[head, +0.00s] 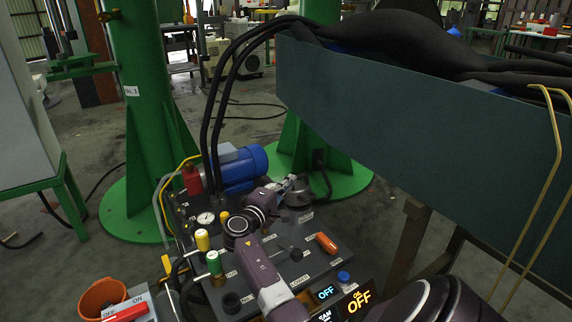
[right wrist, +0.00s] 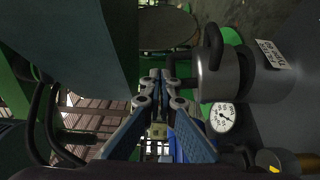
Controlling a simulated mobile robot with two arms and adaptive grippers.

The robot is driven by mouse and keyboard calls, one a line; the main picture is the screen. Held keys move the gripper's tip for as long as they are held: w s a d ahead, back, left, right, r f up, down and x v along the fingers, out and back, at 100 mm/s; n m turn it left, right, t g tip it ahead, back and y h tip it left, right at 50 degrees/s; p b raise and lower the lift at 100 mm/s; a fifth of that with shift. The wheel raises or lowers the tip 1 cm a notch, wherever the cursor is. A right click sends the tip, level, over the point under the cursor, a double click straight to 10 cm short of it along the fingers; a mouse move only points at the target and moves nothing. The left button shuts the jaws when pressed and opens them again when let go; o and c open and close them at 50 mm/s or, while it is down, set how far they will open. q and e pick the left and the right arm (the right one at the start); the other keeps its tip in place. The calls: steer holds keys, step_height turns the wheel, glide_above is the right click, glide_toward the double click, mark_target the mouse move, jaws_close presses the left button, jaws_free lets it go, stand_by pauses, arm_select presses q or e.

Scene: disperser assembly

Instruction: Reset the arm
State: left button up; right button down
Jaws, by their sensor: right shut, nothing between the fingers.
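My right arm reaches over the dark control panel (head: 315,262) from the front. My right gripper (head: 297,184) is at the back of the panel, beside a grey metal cylinder (head: 299,197) and to the right of the blue motor (head: 240,168). In the right wrist view its blue-and-grey fingers (right wrist: 160,76) are brought together with nothing between them. There the cylinder (right wrist: 240,76) with its black handle stands just right of the fingertips; I cannot tell whether they touch. My left gripper is not in view.
An orange bucket (head: 103,298) is at front left. Green columns (head: 150,110) and a large dark bin wall (head: 420,120) stand behind.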

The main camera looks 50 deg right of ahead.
steer(key=w+a+f, duration=0.1)
steer(key=a+f, duration=0.3)
steer(key=a, duration=0.4)
steer(key=shift+w+a+f, duration=0.3)
steer(key=shift+a+f, duration=0.05)
steer(key=shift+s+f, duration=0.1)
